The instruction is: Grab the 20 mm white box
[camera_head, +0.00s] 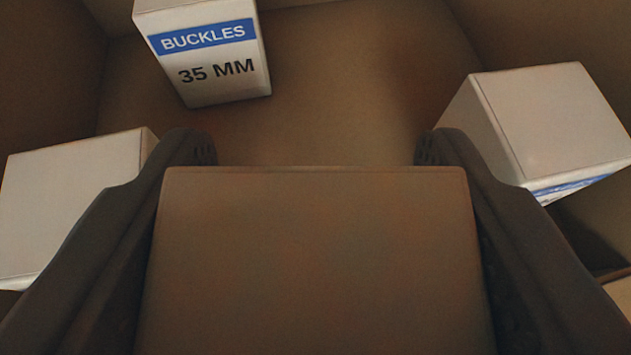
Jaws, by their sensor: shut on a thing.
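My gripper (314,152) reaches forward with one dark finger on each side of a box. It is shut on this brown-looking box (315,260), which fills the lower middle of the view. The face toward me is plain and dim, with no label in sight, so I cannot tell its size marking or whether it is a white box in shadow. No box in view shows a readable 20 mm mark.
Inside a brown container (330,60), a white box marked "BUCKLES 35 MM" (205,75) stands ahead. A white box (550,120) with a blue stripe is at right, tilted. Another white box (70,205) is at left, partly behind a finger. The middle floor is clear.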

